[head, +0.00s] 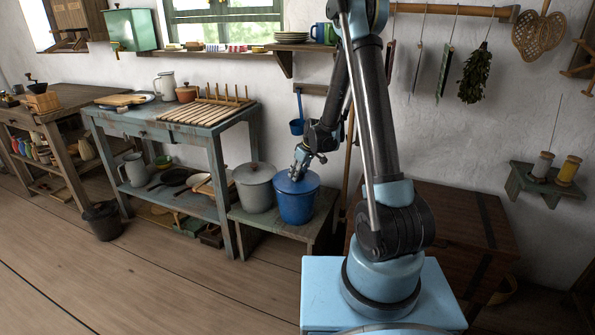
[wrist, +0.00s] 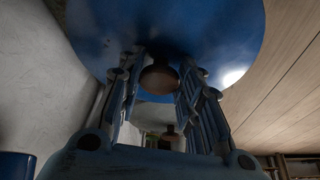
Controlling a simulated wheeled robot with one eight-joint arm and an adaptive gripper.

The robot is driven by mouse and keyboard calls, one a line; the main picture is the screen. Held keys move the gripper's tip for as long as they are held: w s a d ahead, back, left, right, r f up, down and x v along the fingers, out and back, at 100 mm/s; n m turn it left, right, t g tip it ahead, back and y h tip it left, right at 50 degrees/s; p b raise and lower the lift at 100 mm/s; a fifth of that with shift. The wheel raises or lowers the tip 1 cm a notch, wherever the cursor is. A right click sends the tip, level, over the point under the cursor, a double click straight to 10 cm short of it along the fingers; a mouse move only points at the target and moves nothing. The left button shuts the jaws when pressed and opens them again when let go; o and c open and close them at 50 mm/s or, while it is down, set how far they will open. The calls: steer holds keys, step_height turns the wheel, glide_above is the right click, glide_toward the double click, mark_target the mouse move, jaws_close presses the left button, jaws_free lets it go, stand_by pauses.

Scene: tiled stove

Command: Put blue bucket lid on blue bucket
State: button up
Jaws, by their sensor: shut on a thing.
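The blue bucket (head: 297,208) stands upright on a low wooden bench. The blue bucket lid (head: 311,182) is at the bucket's mouth in the head view; I cannot tell whether it rests fully on the rim or sits just above it. My gripper (head: 296,174) reaches down to the lid from the upper right. In the wrist view, the lid (wrist: 215,40) fills the top, and its brown round knob (wrist: 160,78) sits between the two fingers of my gripper (wrist: 160,85). The gripper is shut on the knob. The bucket's rim is hidden under the lid.
A grey lidded pot (head: 255,190) stands close left of the bucket on the bench (head: 272,230). A blue ladle (head: 297,126) hangs on the wall behind. A worktable (head: 165,125) is at the left, and a wooden chest (head: 450,220) at the right. Floor in front is clear.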

steer(key=shift+f, duration=0.3)
steer(key=o, duration=1.3)
steer(key=shift+c, duration=0.2)
steer(key=shift+r, duration=0.1)
steer(key=v, duration=1.1)
steer(key=shift+d+r, duration=0.15)
steer(key=shift+r, duration=0.15)
steer(key=shift+s, duration=0.1)
